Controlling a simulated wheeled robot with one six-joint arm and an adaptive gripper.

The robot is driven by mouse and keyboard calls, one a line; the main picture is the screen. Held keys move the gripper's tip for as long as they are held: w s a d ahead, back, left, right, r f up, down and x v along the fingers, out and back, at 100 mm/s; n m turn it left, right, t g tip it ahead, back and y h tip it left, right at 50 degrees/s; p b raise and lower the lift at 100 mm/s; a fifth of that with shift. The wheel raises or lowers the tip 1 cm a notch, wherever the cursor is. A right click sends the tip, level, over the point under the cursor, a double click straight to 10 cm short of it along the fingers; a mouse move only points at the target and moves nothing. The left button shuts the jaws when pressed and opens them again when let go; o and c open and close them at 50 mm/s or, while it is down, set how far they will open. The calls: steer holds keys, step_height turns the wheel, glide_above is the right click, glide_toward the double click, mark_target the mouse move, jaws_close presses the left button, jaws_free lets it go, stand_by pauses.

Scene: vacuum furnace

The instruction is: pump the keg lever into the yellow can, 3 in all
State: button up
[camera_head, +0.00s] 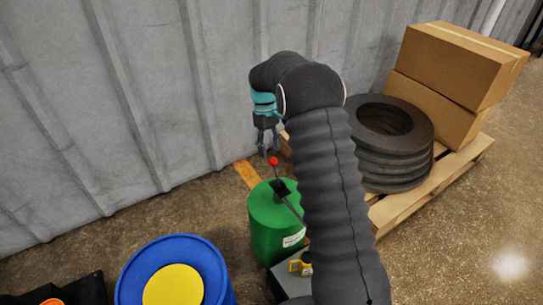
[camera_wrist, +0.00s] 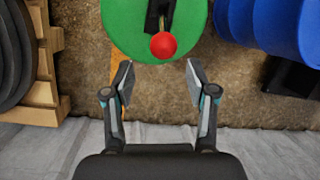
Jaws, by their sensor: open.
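The green keg (camera_head: 268,217) stands on the floor by the wall, with a black pump fitting on its top. The keg lever ends in a red ball knob (camera_head: 273,161), which also shows in the wrist view (camera_wrist: 163,45) over the green keg top (camera_wrist: 120,25). My gripper (camera_head: 268,151) is open and empty, pointing down close above the knob. In the wrist view its fingertips (camera_wrist: 160,72) are spread wide, with the knob just beyond the gap between them. A small yellow can (camera_head: 300,267) sits on a grey block beside the keg, partly hidden by my arm.
A blue drum with a yellow lid centre (camera_head: 172,284) stands at the lower left. A wooden pallet (camera_head: 448,178) with stacked black tyres (camera_head: 395,172) and cardboard boxes (camera_head: 460,62) stands at the right. The corrugated grey wall (camera_head: 130,110) rises close behind the keg.

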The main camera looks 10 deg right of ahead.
steer(key=v, duration=0.8)
steer(key=shift+d, duration=0.1)
